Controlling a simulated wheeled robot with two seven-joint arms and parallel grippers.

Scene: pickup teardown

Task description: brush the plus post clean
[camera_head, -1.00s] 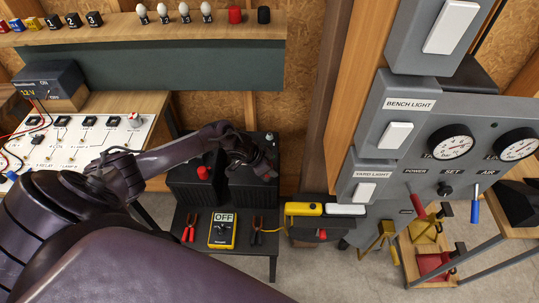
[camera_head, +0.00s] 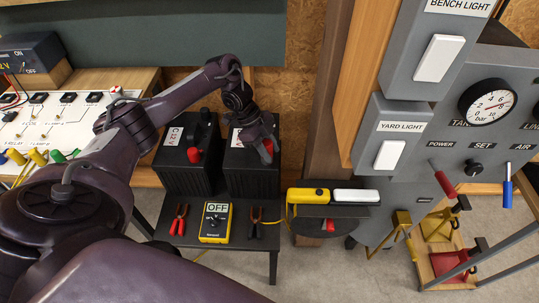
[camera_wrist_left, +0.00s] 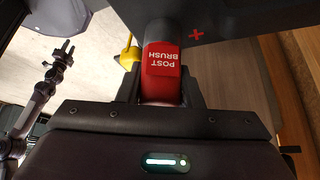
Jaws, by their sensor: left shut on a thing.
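My left gripper (camera_head: 266,148) is shut on the red post brush (camera_wrist_left: 163,62), whose label reads POST BRUSH in the wrist view. The gripper points down over the top of the right-hand black battery (camera_head: 252,178). A red plus mark (camera_wrist_left: 196,34) shows on a dark battery surface just beside the brush in the wrist view. The plus post itself is hidden behind the brush and gripper, so I cannot tell whether they touch. The left-hand battery (camera_head: 185,172) has a red cap (camera_head: 193,155). My right gripper (camera_wrist_left: 63,47) appears small, open and empty in the wrist view.
The low black bench also holds red-handled pliers (camera_head: 179,219), a yellow meter (camera_head: 215,222) reading OFF and dark pliers (camera_head: 255,222). The grey switch cabinet (camera_head: 430,60) stands further right. A wired panel (camera_head: 60,130) is at left.

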